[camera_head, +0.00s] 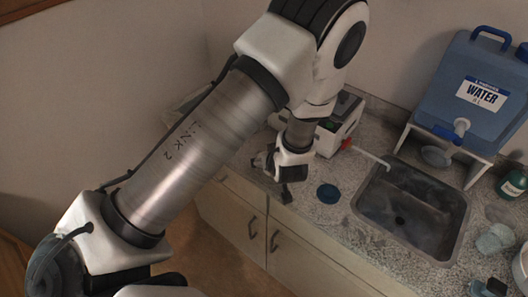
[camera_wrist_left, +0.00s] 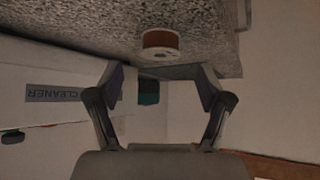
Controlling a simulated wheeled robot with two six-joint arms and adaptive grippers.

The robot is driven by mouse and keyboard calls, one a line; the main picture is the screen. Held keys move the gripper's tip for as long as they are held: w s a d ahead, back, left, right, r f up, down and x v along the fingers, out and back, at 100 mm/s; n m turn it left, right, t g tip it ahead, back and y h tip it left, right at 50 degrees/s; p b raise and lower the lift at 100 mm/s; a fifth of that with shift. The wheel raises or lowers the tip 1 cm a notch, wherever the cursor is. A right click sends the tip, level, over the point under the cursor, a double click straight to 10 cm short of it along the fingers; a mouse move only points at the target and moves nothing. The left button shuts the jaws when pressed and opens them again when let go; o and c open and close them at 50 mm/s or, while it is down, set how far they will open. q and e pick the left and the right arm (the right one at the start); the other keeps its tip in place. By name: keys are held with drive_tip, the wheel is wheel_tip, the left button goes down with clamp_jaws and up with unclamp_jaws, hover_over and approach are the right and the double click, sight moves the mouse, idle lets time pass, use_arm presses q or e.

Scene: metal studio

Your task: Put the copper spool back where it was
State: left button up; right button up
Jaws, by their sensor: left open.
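The copper spool (camera_wrist_left: 161,45), a short brown winding with a pale flange, is on the speckled counter in the left wrist view, which looks upside down. It lies beyond the open fingertips and apart from them. I cannot make it out in the head view, where my left arm covers part of the counter. My left gripper (camera_head: 286,182) is at the counter's front-left part; its open, empty fingers (camera_wrist_left: 162,82) also show in the left wrist view. My right gripper is not in view.
A white cleaner machine (camera_head: 340,125) stands behind my left gripper. A round teal lid (camera_head: 328,193) lies right of it, before the sink (camera_head: 412,210). A blue water tank (camera_head: 475,85) on a white stand (camera_head: 475,165) is at the back right. Cups and a green bottle (camera_head: 514,183) crowd the right.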

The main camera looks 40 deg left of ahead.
use_arm(q)
drive_tip(key=shift+s+d+p, duration=0.1)
drive_tip(key=shift+p, duration=0.3)
drive_tip(key=shift+w+a+f+p, duration=0.3)
drive_tip(key=shift+a+f+p, duration=0.05)
drive_tip(key=shift+p, duration=0.1)
drive_tip(key=x, duration=0.4)
drive_tip(key=shift+a, duration=0.2)
drive_tip(key=shift+w+a+f, duration=0.15)
drive_tip(key=shift+w+f, duration=0.05)
drive_tip(key=shift+f, duration=0.05)
drive_tip(key=shift+s+r, duration=0.1)
drive_tip(key=shift+r, duration=0.05)
drive_tip(key=shift+s+d+r, duration=0.3)
drive_tip(key=shift+d+r, duration=0.05)
drive_tip(key=shift+d, duration=0.25)
drive_tip(key=c, duration=1.1)
drive_tip(key=shift+c, duration=0.8)
drive_tip(key=shift+a+f, duration=0.15)
drive_tip(key=shift+a, duration=0.05)
drive_tip(key=shift+c, duration=0.4)
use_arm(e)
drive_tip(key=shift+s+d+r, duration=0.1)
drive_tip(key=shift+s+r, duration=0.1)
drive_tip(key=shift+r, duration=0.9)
